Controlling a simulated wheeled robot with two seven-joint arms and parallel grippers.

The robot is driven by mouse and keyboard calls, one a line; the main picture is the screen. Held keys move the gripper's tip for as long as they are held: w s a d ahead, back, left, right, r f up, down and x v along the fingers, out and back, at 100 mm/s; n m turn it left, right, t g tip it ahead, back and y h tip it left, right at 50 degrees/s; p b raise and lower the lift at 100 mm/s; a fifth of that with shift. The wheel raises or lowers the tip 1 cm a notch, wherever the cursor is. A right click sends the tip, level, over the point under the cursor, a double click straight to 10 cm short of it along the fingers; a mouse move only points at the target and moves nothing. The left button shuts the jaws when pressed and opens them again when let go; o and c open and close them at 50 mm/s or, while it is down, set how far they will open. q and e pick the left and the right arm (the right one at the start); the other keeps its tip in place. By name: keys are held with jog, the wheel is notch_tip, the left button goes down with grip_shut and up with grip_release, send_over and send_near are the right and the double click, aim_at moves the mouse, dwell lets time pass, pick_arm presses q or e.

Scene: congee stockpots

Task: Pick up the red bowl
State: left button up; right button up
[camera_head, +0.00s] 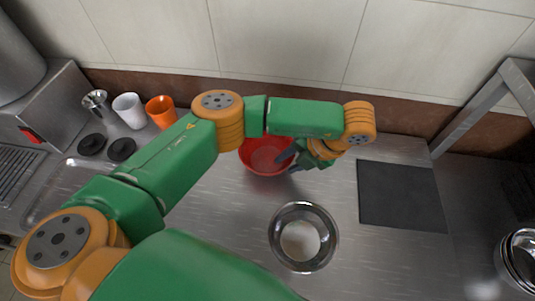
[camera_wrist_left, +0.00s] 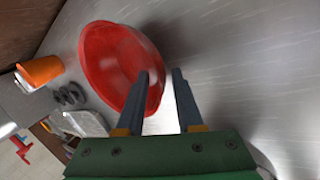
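The red bowl (camera_head: 262,158) stands on the steel counter, partly covered by my left arm and gripper in the head view. In the left wrist view the red bowl (camera_wrist_left: 112,62) fills the upper left of the picture. My left gripper (camera_head: 288,162) is at the bowl's right side. One finger overlaps the bowl's near side and the other is over bare counter. I cannot tell whether the finger touches the bowl. My right gripper is not in view.
A steel bowl with white contents (camera_head: 303,238) stands in front of the red bowl. An orange cup (camera_head: 161,112), a white cup (camera_head: 129,110) and a steel cup (camera_head: 96,102) stand at the back left. A dark board (camera_head: 400,195) lies at right. A tiled wall is behind.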

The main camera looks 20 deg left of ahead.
pick_arm(q)
jog(key=shift+s, duration=0.1)
grip_shut()
dwell(1.1)
